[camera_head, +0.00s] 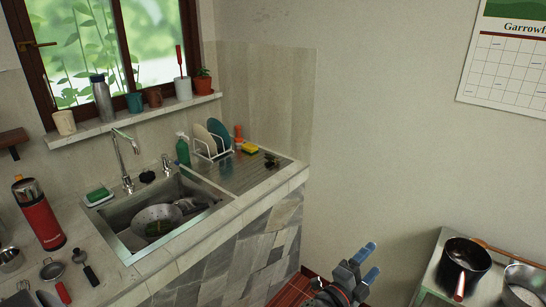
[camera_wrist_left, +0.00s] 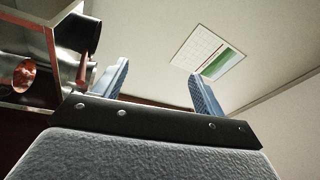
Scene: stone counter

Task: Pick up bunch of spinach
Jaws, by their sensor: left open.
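Dark green leafy matter, likely the bunch of spinach (camera_head: 155,229), lies in a metal colander (camera_head: 160,214) in the sink (camera_head: 118,226), in the head view. It is small, and its outline is hard to make out. My left gripper (camera_head: 367,262) is at the lower middle of the head view, in front of the bare wall, well right of the sink and apart from the counter. In the left wrist view its two blue fingers (camera_wrist_left: 160,90) stand wide apart with nothing between them. My right gripper is not in view.
The counter holds a red flask (camera_head: 40,214), a dish rack (camera_head: 213,146) with plates, a green bottle (camera_head: 182,150) and a faucet (camera_head: 122,160) over the sink. A cart (camera_head: 436,270) with a dark pan (camera_head: 466,262) stands at right. A calendar (camera_wrist_left: 208,52) hangs on the wall.

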